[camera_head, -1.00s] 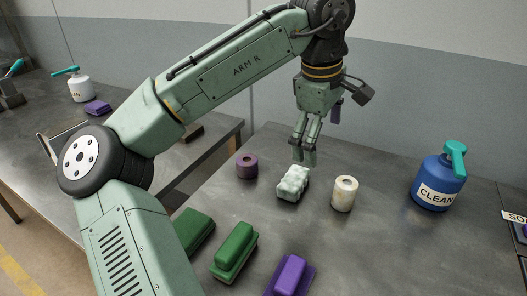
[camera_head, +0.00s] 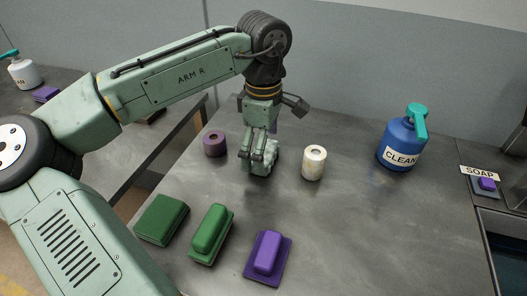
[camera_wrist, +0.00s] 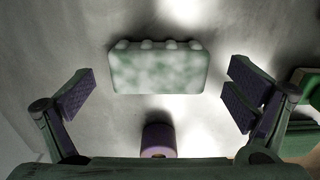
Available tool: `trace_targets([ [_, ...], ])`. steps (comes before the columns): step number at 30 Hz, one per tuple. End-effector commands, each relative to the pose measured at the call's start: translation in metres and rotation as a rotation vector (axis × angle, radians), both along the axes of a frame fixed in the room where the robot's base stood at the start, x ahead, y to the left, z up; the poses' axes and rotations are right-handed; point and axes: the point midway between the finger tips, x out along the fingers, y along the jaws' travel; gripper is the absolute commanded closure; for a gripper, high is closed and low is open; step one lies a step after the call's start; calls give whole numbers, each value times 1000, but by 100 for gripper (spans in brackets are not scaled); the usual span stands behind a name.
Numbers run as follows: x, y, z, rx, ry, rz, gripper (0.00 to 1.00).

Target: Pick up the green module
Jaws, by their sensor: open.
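The likely green module is a pale, mottled green-and-white block with rounded bumps (camera_head: 265,166) on the grey metal table. My gripper (camera_head: 258,154) is above and in front of it in the head view, pointing down and partly hiding it. In the wrist view the block (camera_wrist: 160,70) lies ahead, crosswise and whole. My gripper (camera_wrist: 162,95) is open there, with its padded fingers wide apart to the left and right of the block's near side. Nothing is held.
A purple roll (camera_head: 215,144) and a pale roll (camera_head: 314,163) flank the block. A dark green block (camera_head: 161,219), a green brush-like block (camera_head: 211,232) and a purple one (camera_head: 268,256) lie nearer. A blue cleaner bottle (camera_head: 402,145) stands right.

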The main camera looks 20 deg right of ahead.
Motion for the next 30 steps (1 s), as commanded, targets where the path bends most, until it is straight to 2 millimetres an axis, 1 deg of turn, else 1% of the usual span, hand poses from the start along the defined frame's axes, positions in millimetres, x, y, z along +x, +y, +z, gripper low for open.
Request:
trace_targets([
  [1,0,0,-5,0,1,0,2],
  [4,0,0,-12,0,1,-1,2],
  [11,0,-1,-13,-1,1,-1,2],
  [30,0,-1,-13,-1,1,-1,45],
])
